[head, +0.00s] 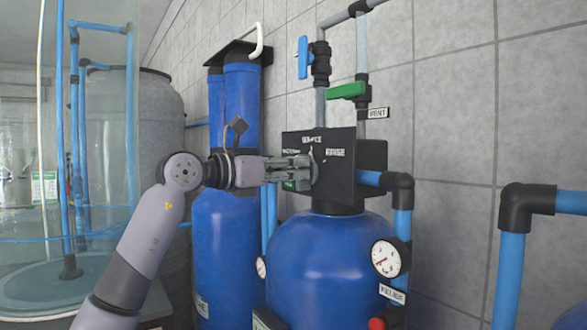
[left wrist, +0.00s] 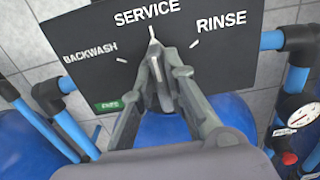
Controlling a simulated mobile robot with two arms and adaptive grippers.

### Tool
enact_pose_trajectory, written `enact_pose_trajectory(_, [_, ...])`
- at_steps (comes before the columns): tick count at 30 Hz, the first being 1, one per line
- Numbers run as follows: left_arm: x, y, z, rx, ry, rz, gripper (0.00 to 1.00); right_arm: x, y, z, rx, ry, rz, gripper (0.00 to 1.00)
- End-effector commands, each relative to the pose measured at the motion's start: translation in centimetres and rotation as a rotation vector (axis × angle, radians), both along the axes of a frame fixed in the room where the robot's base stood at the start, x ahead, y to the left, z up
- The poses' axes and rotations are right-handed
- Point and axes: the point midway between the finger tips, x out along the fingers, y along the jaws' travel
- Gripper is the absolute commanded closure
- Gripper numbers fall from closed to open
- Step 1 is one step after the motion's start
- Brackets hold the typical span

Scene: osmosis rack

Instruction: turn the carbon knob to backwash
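The carbon knob (left wrist: 156,72) is a grey bar handle on the black valve panel (left wrist: 90,40). Its white pointer mark stands at SERVICE, at the top of the panel. BACKWASH is printed to the left and RINSE to the right. My left gripper (left wrist: 160,78) has a finger on each side of the knob and looks closed on it. In the head view, my left gripper (head: 310,168) reaches the front of the panel (head: 305,140) from the left and hides most of the knob. My right gripper is in neither view.
A blue tank (head: 325,260) stands below the panel, with a pressure gauge (head: 390,257) at its right. Blue pipes run right of the panel. A green valve handle (head: 347,91) and a blue one (head: 303,57) are above. Tall blue filter housings (head: 243,100) stand behind my left arm.

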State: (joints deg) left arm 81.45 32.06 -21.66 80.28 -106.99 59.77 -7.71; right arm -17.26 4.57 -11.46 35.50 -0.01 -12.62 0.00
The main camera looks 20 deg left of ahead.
Motion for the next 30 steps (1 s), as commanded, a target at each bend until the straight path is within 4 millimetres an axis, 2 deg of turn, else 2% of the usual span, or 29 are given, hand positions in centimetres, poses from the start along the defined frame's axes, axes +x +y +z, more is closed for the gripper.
enact_pose_trajectory(5, [-0.01, 0.02, 0.01, 0.0, 0.0, 0.0, 1.0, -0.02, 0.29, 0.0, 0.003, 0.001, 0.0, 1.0])
enact_pose_trajectory(20, [0.01, 0.08, 0.03, -0.023, 0.018, 0.001, 1.0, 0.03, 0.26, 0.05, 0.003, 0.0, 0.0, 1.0])
enact_pose_trajectory(30, [0.18, 0.3, 0.03, -0.184, 0.144, 0.002, 1.0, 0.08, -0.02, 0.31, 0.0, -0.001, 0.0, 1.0])
